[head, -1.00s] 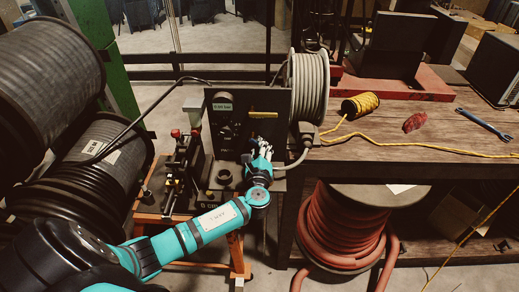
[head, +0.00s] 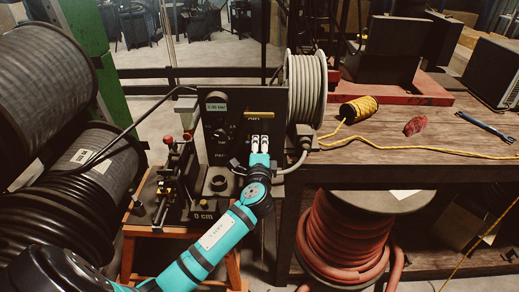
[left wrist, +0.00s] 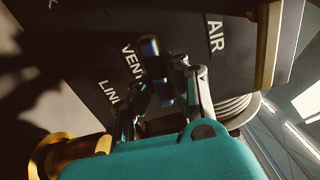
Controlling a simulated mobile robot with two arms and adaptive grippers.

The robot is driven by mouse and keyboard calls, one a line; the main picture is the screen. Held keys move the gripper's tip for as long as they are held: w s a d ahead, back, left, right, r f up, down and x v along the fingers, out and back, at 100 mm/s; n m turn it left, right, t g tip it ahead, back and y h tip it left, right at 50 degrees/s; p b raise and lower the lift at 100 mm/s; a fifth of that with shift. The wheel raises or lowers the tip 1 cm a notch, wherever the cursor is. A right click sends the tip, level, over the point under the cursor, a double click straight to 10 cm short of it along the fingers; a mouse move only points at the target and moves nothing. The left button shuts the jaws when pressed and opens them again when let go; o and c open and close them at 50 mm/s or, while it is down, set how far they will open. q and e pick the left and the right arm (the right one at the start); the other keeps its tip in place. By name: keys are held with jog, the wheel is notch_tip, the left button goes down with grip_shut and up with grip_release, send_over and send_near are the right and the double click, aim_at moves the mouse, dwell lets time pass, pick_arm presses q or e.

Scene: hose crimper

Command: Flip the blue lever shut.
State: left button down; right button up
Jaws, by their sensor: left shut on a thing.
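The blue lever (left wrist: 153,62) shows in the left wrist view, on the dark panel (left wrist: 90,60) beside the words VENT and LINE, with AIR further right. My left gripper (left wrist: 163,85) has its fingers on both sides of the lever and is shut on it. The fingers cover part of the lever and its pivot. In the head view my left gripper (head: 260,144) is at the front of the panel (head: 232,130), and the lever is hidden there. My right gripper is not in view.
A yellow bar (head: 259,114) sticks out on the panel above the gripper. A round gauge (head: 216,106) is at its upper left. A crimping stand (head: 176,185) is left of the panel, a grey hose reel (head: 306,85) behind right. The wooden bench (head: 400,165) extends right.

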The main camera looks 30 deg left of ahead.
pick_arm(q)
jog(key=shift+n, duration=0.4)
jog(key=c, duration=1.3)
grip_release()
jog(key=shift+r, duration=0.1)
jog(key=v, duration=1.2)
jog(key=shift+s, duration=0.15)
